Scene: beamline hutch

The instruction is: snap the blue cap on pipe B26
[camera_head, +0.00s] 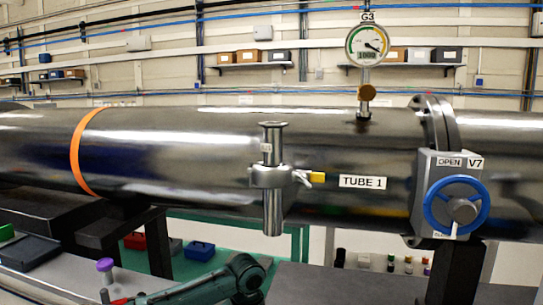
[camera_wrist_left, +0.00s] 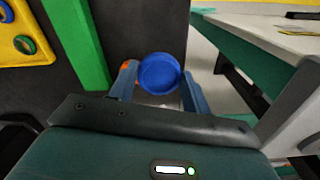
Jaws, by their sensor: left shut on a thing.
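My left gripper (camera_wrist_left: 159,84) is shut on a round blue cap (camera_wrist_left: 158,72) in the left wrist view. The cap sits between the two blue-grey fingers, its round face towards the camera. In the head view part of my green left arm shows at the bottom, but I see neither its fingers nor the cap there. A short upright metal pipe (camera_head: 272,212) with a clamp stands in front of the large tube in the head view; its small label cannot be read. I cannot tell which pipe is B26. My right gripper is in neither view.
The large steel tube (camera_head: 340,145) crosses the head view, with a gauge (camera_head: 368,45) above and a blue valve wheel (camera_head: 456,207) at right. A purple-topped item (camera_head: 105,265) stands at lower left. The left wrist view shows a green post (camera_wrist_left: 78,45) and a yellow panel (camera_wrist_left: 25,35).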

